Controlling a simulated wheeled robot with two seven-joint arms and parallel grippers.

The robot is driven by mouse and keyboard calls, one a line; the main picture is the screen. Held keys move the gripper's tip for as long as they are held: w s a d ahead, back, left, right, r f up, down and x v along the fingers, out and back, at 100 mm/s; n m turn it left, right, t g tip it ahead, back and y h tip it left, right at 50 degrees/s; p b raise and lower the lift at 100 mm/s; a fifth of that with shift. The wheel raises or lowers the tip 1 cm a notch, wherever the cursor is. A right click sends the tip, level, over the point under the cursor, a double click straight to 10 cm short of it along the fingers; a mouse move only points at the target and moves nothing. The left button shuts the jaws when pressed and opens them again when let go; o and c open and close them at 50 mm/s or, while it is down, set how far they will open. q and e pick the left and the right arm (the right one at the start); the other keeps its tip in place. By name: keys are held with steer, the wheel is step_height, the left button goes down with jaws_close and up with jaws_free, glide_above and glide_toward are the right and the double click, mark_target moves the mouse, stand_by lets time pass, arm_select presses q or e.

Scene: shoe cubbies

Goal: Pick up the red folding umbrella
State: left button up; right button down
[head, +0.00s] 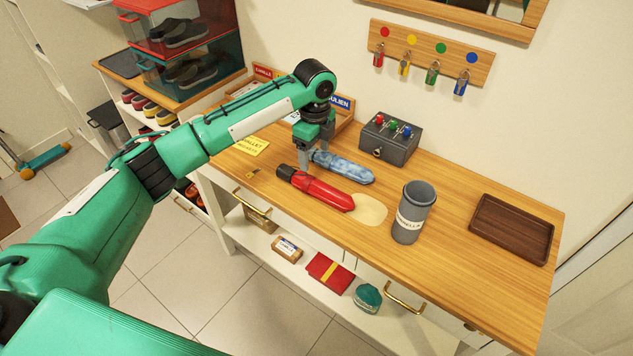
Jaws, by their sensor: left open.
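The red folding umbrella (322,192) lies on the wooden tabletop, its black handle end at the left and its other end at a pale patch. A blue patterned folding umbrella (345,168) lies just behind it. My left gripper (307,170) is open and points down near the black handle end of the red umbrella, by the left end of the blue one. It looks empty; I cannot tell whether its fingers touch either umbrella. My right gripper does not show.
A grey umbrella stand (412,213) stands right of the pale patch (370,210). Behind are a dark grey box with coloured knobs (390,142) and labelled trays (342,128). A brown tray (512,228) lies at the right. A yellow note (252,145) lies left of the gripper.

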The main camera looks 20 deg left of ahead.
arm_select(q)
glide_above(314, 181)
step_height(314, 181, down, 5)
steer(key=shift+w+f+p, duration=0.1)
steer(key=shift+p, duration=0.2)
steer(key=shift+d+f+p, duration=0.1)
steer(key=shift+f+p, duration=0.35)
steer(key=shift+f, duration=0.95)
step_height(314, 181, down, 3)
steer(key=shift+f+p, duration=0.2)
steer(key=shift+p, duration=0.15)
steer(key=shift+f, duration=0.2)
steer(key=c, duration=1.3)
steer(key=shift+o, duration=0.2)
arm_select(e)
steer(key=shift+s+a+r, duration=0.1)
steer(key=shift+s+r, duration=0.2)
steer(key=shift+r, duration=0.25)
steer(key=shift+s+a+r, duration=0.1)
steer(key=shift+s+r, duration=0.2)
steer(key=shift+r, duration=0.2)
